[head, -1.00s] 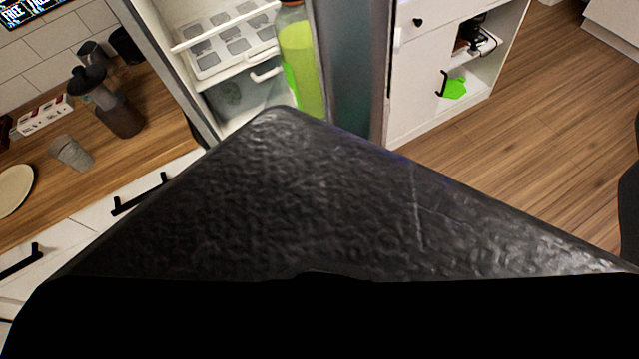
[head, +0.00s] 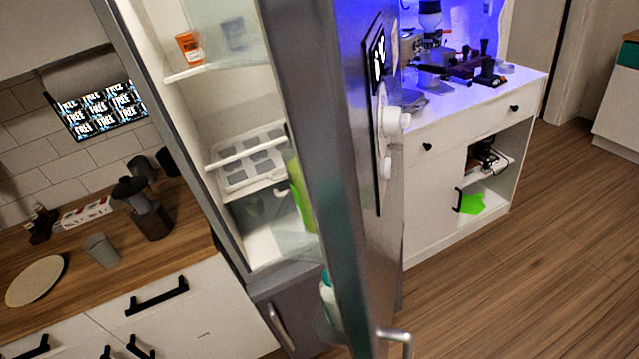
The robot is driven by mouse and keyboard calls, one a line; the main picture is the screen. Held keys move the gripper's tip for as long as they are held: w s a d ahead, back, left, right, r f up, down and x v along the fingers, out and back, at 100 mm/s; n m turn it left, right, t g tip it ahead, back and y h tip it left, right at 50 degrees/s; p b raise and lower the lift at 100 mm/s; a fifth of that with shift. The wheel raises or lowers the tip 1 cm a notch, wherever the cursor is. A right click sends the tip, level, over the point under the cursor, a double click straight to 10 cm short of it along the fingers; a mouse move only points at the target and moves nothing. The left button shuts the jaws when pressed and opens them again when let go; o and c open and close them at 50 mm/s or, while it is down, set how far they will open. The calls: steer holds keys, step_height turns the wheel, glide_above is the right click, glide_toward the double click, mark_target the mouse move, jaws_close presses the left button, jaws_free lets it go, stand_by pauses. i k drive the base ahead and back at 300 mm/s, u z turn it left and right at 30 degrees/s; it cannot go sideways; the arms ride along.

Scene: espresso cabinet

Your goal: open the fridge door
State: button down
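The fridge (head: 250,105) stands in the middle of the head view, tilted in the picture. Its tall grey door (head: 335,150) stands open, swung out toward me and seen nearly edge-on. The lit interior shows to the left of the door. A metal handle (head: 398,336) shows low on the door's outer side, at the bottom of the picture. My gripper is not in view, so its state and any contact with the door are hidden.
A wooden counter (head: 190,225) with a plate (head: 36,280) and a grey cup (head: 101,250) lies left. A white espresso cabinet (head: 430,180) stands behind the door. Wooden floor (head: 530,270) is clear at right. A lower compartment (head: 290,305) sits below the fridge interior.

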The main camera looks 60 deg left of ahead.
mark_target(337, 65)
steer(key=u, duration=0.05)
steer(key=k, duration=1.1)
steer(key=u, duration=0.65)
steer(key=i, duration=1.05)
steer(key=z, duration=0.05)
